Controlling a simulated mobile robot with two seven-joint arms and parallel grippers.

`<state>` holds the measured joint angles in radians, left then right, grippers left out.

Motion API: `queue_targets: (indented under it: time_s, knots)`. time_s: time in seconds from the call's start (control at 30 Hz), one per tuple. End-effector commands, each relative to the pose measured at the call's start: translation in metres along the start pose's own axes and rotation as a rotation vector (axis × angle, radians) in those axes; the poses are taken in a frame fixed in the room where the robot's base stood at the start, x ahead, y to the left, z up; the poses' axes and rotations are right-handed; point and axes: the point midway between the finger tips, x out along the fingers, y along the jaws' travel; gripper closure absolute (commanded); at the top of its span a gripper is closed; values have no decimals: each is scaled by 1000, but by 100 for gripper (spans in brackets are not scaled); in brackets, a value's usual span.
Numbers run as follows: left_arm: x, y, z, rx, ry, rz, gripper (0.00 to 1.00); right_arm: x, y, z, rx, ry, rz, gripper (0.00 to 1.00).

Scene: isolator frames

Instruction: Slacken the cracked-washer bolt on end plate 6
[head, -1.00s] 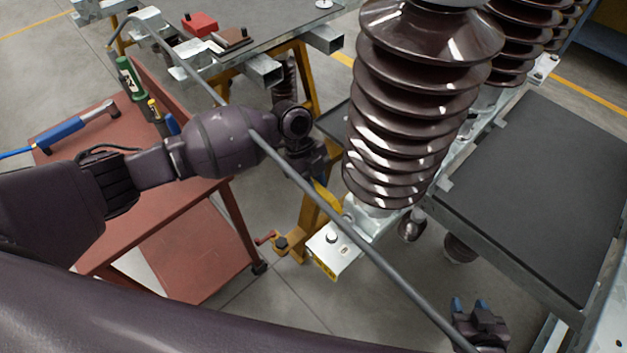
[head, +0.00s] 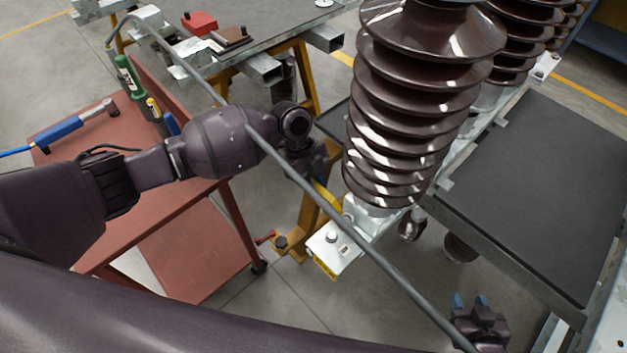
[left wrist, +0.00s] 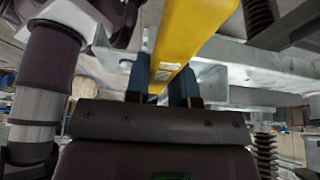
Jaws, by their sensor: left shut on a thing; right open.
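The galvanised end plate (head: 335,250) shows at the foot of the large brown insulator in the head view. It carries a bolt head (head: 331,237), a slot and a yellow label (head: 324,269). The washer's state and the plate's number are too small to tell. My left gripper (left wrist: 163,82) is shut on a yellow bar-shaped tool (left wrist: 190,35), between its blue fingers in the left wrist view. In the head view the tool (head: 329,197) is partly hidden beside the insulator base. My right gripper (head: 469,303) is open and empty, at lower right, apart from the plate.
A grey tube (head: 365,240) crosses the head view in front of my left wrist and the plate. Brown insulators (head: 420,100) stand at centre. A red cart (head: 190,250) with tools is at left. A dark platform (head: 545,190) is at right, a grey workbench (head: 270,45) behind.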

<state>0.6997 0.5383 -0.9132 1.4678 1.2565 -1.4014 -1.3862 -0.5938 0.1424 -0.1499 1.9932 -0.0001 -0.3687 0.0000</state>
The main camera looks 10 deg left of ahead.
Motion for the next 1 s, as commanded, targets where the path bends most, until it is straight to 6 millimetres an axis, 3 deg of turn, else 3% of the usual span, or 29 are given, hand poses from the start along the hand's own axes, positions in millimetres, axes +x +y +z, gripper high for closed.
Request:
queue_targets:
  time_s: [0.5, 1.0]
  knots:
    - [10, 0, 4, 0, 1, 0, 100, -1, -1, 20, 4, -31, 2, 57]
    - [15, 0, 6, 0, 0, -1, 100, 5, -2, 13, 1, -13, -2, 57]
